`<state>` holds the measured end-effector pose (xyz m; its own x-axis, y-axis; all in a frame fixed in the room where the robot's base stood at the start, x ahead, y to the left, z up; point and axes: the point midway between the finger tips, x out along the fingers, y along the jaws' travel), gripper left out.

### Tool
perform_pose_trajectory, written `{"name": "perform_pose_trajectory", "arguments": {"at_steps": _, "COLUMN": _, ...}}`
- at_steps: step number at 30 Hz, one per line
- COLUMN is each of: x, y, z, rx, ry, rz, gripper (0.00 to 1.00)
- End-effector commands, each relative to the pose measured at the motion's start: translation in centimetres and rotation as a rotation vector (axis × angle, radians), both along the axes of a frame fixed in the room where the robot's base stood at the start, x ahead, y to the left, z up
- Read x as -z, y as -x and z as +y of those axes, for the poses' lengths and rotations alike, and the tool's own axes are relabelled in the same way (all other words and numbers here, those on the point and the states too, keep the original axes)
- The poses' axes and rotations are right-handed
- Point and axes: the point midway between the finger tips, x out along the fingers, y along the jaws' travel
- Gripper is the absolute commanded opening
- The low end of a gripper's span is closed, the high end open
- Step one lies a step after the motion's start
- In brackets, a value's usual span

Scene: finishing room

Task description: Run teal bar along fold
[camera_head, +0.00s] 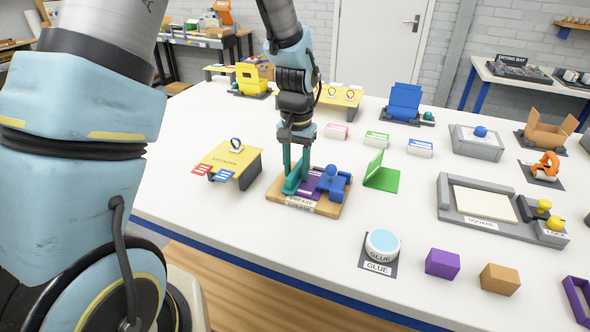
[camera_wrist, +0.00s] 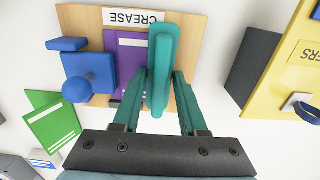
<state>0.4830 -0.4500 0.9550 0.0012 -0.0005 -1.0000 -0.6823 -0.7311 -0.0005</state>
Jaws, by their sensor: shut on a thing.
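The teal bar (camera_wrist: 163,62) stands between the two teal fingers of my gripper (camera_wrist: 159,78), which is shut on it. In the head view the teal bar (camera_head: 293,186) is at the left part of the wooden crease board (camera_head: 333,207), low under my gripper (camera_head: 296,165). A purple card (camera_wrist: 124,58) lies on the board beside the bar, which overlaps its edge in the wrist view. A blue clamp-like block with a round knob (camera_head: 332,183) stands on the card's other side. I cannot tell whether the bar touches the card, and the fold line is hidden.
A yellow sticker stand (camera_head: 228,162) is left of the board, and a green folded card (camera_head: 381,176) stands right of it. A glue pot (camera_head: 382,244), purple box (camera_head: 442,263) and orange box (camera_head: 499,279) are in front right. White table surface is free between them.

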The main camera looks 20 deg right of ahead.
Motion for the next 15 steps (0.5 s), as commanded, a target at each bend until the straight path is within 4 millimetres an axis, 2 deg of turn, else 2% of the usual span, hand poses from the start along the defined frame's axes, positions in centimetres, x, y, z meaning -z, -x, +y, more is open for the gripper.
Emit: {"name": "perform_pose_trajectory", "arguments": {"at_steps": 15, "x": -0.01, "y": -0.90, "z": -0.83, "rx": 0.000, "ry": -0.001, "rz": 0.001, "gripper": 0.00}}
